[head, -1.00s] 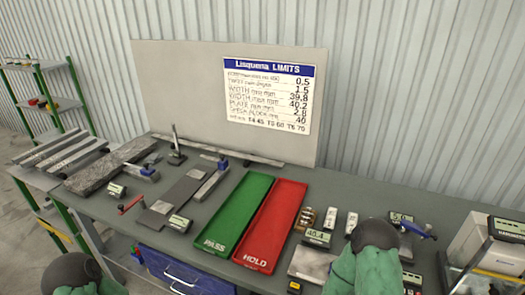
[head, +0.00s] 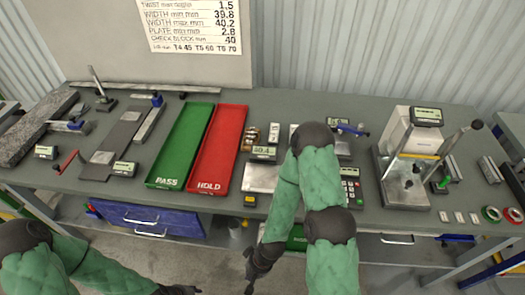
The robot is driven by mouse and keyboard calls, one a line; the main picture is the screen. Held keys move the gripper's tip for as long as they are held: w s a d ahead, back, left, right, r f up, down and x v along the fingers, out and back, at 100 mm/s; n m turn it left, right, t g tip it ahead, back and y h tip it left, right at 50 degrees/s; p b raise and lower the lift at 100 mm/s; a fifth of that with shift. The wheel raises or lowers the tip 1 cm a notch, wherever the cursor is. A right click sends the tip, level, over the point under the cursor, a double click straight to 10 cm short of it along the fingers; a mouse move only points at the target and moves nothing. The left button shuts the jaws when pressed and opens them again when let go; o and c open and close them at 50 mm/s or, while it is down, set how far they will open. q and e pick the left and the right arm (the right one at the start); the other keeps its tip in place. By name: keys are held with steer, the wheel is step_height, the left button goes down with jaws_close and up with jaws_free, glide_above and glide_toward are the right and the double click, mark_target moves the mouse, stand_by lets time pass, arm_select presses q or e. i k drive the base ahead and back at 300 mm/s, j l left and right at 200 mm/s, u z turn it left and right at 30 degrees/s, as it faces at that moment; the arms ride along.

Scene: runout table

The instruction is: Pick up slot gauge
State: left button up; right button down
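I cannot tell for sure which item is the slot gauge. A blue-handled tool (head: 352,129) lies on the bench behind my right arm, partly hidden by it. Another blue-topped piece (head: 157,99) sits at the end of a long bar left of the green tray. My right gripper (head: 250,277) hangs low in front of the bench edge, pointing down, apart from everything on the bench. It is small and dark, and its opening is unclear. My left gripper (head: 182,290) is at the bottom edge, partly cut off, also below the bench top.
A green PASS tray (head: 163,183) and a red HOLD tray (head: 208,187) lie side by side. A display reading 40.4 (head: 263,152) stands near small blocks. A white instrument on a stand (head: 407,198) is at right. Blue drawers (head: 150,217) are under the bench. A stone slab (head: 35,128) lies far left.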

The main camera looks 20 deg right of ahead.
mark_target(441, 185)
steer(key=z, duration=2.55)
steer(key=l+u, duration=0.15)
steer(key=u, duration=0.3)
steer(key=i+l+u, duration=0.1)
steer(key=u, duration=0.3)
steer(key=l+u, duration=0.2)
steer(key=u, duration=0.25)
steer(key=l+u, duration=0.15)
steer(key=u, duration=0.25)
